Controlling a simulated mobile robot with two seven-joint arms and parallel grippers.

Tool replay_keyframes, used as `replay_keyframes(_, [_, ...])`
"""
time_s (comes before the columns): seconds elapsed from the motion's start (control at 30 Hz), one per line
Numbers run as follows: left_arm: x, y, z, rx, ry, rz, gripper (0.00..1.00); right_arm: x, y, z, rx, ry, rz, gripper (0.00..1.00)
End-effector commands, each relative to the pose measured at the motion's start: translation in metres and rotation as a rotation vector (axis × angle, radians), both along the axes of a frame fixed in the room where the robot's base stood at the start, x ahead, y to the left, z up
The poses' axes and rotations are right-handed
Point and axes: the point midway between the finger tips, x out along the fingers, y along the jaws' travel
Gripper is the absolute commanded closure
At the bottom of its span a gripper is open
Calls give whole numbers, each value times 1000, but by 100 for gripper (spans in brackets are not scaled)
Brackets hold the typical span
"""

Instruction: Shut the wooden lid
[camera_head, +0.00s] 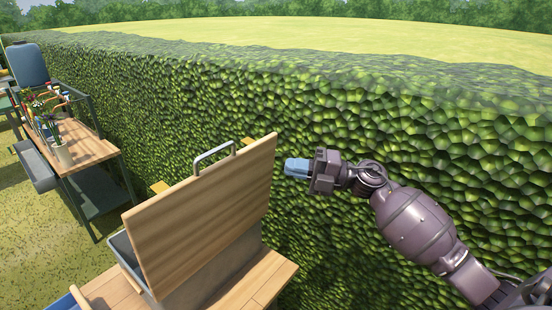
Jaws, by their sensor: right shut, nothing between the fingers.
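The wooden lid (205,215) stands tilted steeply up in the camera_head view, left of the middle. It has a grey metal handle (214,157) on its top edge. A grey box (128,255) shows partly behind and below it; the lid hides most of the box. My right gripper (297,168) has pale blue fingers and is shut and empty. It is just right of the lid's upper right corner, apart from it in the picture. My left gripper is not in view.
The box stands on a wooden table (268,282). A cart (90,150) with pots and tools stands at the left on grass (45,225). A tall green hedge (330,115) runs close behind the table and my right arm. A blue thing (62,302) shows at the bottom left.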

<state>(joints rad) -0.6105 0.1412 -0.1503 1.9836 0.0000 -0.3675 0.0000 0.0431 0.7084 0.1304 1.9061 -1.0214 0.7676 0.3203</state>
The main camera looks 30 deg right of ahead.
Motion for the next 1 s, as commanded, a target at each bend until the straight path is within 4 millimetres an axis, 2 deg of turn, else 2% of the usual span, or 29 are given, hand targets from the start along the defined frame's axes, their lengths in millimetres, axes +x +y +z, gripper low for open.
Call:
replay_keyframes(0.53, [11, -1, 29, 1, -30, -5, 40, 58, 72, 14, 6, -2, -1, 100])
replay_keyframes(0.8, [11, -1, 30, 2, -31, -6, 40, 88, 72, 16, 5, -1, -2, 100])
replay_keyframes(1.0, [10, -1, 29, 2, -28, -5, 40, 94, 73, 17, 5, 1, -2, 100])
